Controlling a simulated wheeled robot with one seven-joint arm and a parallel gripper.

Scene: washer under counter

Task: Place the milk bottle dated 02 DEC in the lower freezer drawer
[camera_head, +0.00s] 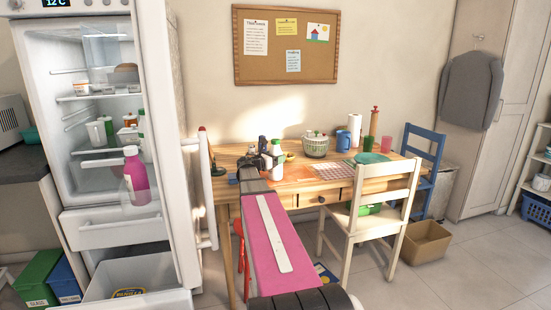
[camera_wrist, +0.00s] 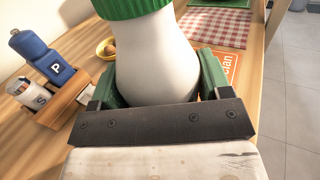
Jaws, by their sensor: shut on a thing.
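My gripper (camera_wrist: 157,88) is shut on a white bottle with a green cap (camera_wrist: 155,45), with a green finger on each side of it. In the head view the bottle (camera_head: 277,155) is upright at the table's left part, at the end of my arm. I cannot tell whether it touches the tabletop. No date shows on its visible side. The lower freezer drawer (camera_head: 150,302) is pulled out at the bottom left, with a packet marked VANILLA (camera_head: 130,292) inside. The fridge (camera_head: 62,150) above it stands open.
The fridge door (camera_head: 205,190) stands open between the shelves and the table (camera_head: 226,184). A pink bottle (camera_head: 136,175) is in the fridge. Salt and pepper shakers (camera_wrist: 45,58) in a wooden holder are left of my gripper. A white chair (camera_head: 372,210) stands before the table.

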